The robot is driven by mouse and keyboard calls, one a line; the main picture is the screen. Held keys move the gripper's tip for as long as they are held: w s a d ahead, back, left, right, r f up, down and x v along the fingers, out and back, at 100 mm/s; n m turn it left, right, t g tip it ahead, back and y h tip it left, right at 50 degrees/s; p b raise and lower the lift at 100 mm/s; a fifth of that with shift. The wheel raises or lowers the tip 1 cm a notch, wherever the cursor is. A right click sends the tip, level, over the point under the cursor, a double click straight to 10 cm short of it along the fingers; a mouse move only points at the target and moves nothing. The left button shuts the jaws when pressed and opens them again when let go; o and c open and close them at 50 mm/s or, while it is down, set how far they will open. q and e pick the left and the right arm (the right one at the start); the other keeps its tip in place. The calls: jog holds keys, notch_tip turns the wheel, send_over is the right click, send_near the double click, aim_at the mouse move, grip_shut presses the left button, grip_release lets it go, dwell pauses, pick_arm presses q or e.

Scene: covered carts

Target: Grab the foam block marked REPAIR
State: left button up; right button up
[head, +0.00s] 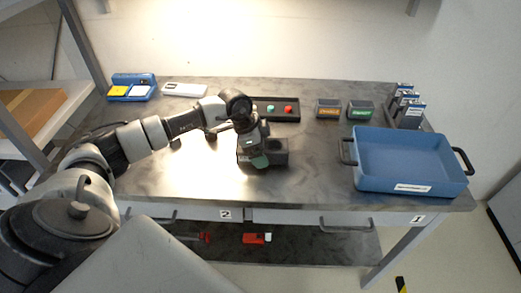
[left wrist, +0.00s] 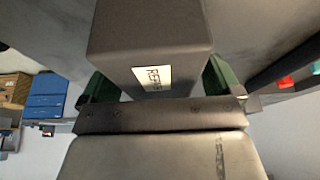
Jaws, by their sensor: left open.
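A dark grey foam block (head: 277,145) lies on the table near its middle. In the left wrist view the block (left wrist: 150,30) is large and close, with a pale label that is turned over and seems to read REPAIR. My left gripper (head: 259,158) is down at the block, hiding part of it in the head view. Its green fingers (left wrist: 158,84) are open, one on each side of the block's near end. I cannot tell whether they touch it. My right gripper is not in view.
A blue tray (head: 408,184) with dark handles stands at the right. A black box with green and red buttons (head: 274,108) is behind the block. Two small dark boxes (head: 328,108) and several grey canisters (head: 409,104) stand at the back right. The table's front left is clear.

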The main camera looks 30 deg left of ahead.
pick_arm(q)
jog(key=c, duration=1)
jog(key=shift+r, duration=0.15)
